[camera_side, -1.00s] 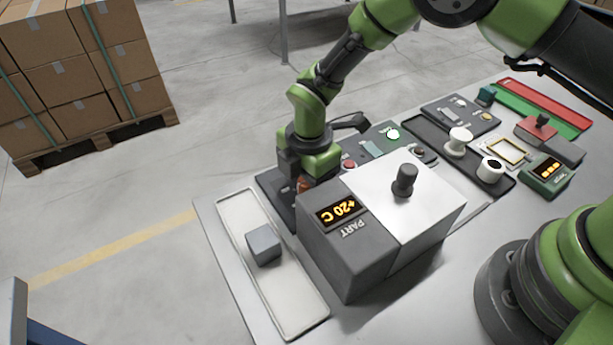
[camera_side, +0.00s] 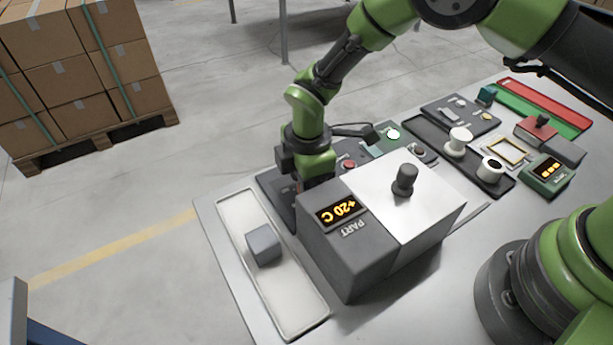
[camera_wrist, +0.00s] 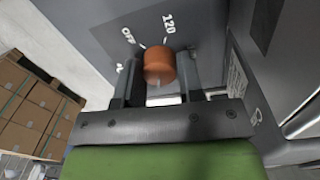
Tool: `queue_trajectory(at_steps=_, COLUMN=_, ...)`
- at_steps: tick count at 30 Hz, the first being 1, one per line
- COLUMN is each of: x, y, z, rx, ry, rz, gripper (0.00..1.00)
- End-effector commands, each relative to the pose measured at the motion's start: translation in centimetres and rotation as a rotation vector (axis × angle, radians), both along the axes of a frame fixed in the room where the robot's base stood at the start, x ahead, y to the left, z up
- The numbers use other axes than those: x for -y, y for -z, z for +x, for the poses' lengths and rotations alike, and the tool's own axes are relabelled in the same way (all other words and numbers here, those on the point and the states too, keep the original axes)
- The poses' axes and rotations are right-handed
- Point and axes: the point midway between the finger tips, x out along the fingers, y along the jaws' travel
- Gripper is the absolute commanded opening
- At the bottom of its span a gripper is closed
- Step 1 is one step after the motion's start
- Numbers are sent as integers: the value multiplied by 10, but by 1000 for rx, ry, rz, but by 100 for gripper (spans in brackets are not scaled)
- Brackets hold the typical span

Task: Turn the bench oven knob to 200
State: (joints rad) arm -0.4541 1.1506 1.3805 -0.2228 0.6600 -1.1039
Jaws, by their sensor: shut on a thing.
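The orange knob (camera_wrist: 159,63) stands out from a grey panel (camera_wrist: 200,30) in the wrist view. White "OFF" and "120" marks show beyond it, with part of another mark at the left; no 200 mark is in sight. My gripper (camera_wrist: 160,76) has one finger on each side of the knob and is shut on it. In the side view my wrist is low behind the grey and white box (camera_side: 345,255), which hides the fingers and knob. The box's display (camera_side: 341,212) reads +20 C, above the word PART.
A dark upright handle (camera_side: 405,180) stands on the box's white top. A pale tray (camera_side: 290,298) with a grey block (camera_side: 263,244) lies to its left. Control panels (camera_side: 461,117) and white spools (camera_side: 459,142) fill the bench to the right.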

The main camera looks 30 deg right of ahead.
Motion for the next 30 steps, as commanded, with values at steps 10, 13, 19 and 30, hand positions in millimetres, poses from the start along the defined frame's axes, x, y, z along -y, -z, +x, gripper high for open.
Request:
queue_trajectory(at_steps=10, x=0, y=0, z=0, rx=0, ry=168, rz=1, gripper=11)
queue_trajectory(at_steps=13, x=-1, y=0, z=0, rx=0, ry=190, rz=1, gripper=11)
queue_trajectory(at_steps=19, x=-1, y=0, z=0, rx=1, ry=206, rz=0, gripper=11)
queue_trajectory(at_steps=30, x=-1, y=0, z=0, rx=0, ry=206, rz=1, gripper=58)
